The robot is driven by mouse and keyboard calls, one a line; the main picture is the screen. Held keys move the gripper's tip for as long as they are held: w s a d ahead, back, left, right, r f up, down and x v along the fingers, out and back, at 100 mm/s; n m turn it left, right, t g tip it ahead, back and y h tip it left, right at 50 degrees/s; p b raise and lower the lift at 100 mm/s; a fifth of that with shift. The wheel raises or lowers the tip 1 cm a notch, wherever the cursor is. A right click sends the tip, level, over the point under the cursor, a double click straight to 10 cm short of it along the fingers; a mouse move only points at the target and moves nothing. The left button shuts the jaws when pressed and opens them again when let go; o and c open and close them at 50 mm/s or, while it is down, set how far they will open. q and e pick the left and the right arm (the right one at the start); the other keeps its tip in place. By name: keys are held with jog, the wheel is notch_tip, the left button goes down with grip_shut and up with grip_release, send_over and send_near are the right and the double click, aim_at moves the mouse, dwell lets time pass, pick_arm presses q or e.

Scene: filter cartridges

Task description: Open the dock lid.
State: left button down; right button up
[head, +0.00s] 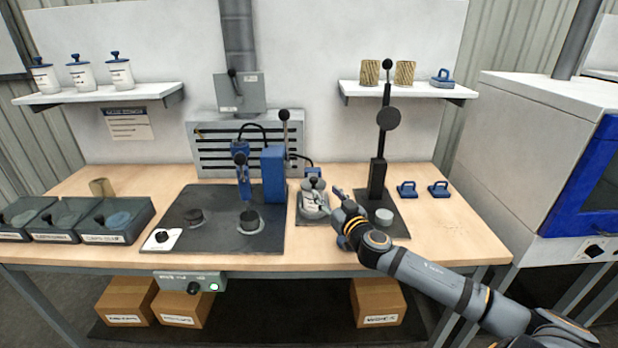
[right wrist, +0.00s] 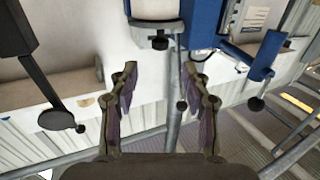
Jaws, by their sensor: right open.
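The dock (head: 313,204) is a small pale grey unit on a dark mat right of the bench's middle. My left gripper is not visible.
A blue press (head: 273,174) stands left of the dock. A black post stand (head: 378,172) rises close behind my right gripper. Blue handled pieces (head: 407,189) lie to the right. Dark bins (head: 115,221) sit at the left. The bench front right is mostly clear.

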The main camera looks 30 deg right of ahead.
aim_at(314, 179)
jog(key=w+p, duration=0.1)
jog(key=w, duration=0.2)
jog(key=w+d+p, duration=0.1)
jog(key=w, duration=0.5)
jog(key=shift+d+r+p, duration=0.2)
jog(key=shift+p, duration=0.2)
jog(key=shift+w+f, duration=0.1)
jog(key=shift+w, duration=0.35)
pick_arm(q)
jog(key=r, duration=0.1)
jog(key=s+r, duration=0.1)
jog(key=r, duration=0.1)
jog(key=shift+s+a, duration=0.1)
pick_arm(e)
jog(key=shift+f, duration=0.1)
grip_shut()
